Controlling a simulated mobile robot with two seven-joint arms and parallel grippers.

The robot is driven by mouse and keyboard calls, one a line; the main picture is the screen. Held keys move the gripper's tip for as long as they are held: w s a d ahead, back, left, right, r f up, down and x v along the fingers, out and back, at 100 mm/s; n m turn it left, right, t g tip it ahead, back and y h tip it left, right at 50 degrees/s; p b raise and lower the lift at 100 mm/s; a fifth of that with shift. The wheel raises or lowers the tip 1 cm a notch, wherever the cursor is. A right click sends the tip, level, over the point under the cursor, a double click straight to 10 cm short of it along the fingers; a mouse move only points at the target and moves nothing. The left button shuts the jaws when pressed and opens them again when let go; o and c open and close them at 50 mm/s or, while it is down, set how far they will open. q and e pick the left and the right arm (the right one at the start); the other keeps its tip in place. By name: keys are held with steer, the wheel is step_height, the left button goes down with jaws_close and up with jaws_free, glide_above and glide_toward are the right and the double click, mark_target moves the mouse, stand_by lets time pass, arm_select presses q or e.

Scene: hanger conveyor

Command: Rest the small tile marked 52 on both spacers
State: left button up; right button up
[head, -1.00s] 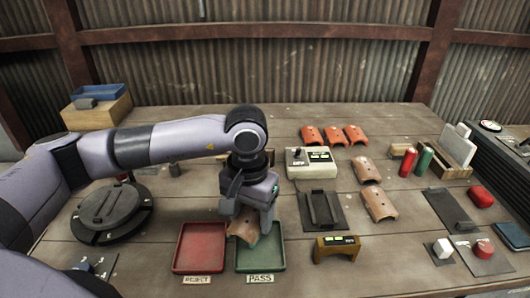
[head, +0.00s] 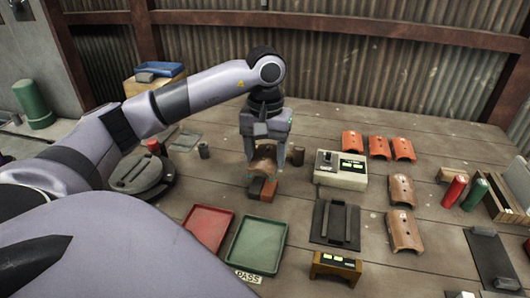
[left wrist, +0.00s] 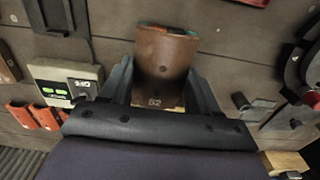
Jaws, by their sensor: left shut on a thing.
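The small brown curved tile (head: 263,160) is held between the fingers of my left gripper (head: 266,156), which is shut on it. In the left wrist view, the tile (left wrist: 165,62) sits between the two fingers, and the mark 52 shows on its end nearest the camera. Two small blocks, one dark (head: 256,187) and one red-brown (head: 269,191), stand side by side just in front of and below the tile; they look like the spacers. I cannot tell whether the tile touches them. My right gripper is not in view.
The red tray (head: 207,226) and green PASS tray (head: 258,243) lie in front. A cream control box (head: 341,169) stands close to the right of the gripper. A black round turntable (head: 140,172) is at the left. Several orange tiles (head: 378,146) lie farther right.

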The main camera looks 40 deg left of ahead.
mark_target(263, 186)
arm_select(q)
steer(key=shift+s+a, duration=0.1)
steer(key=shift+a, duration=0.3)
steer(key=shift+f+b, duration=2.5)
steer(key=shift+f, duration=0.8)
steer(key=o, duration=1.2)
steer(key=shift+r, duration=0.1)
steer(key=shift+r, duration=3.55)
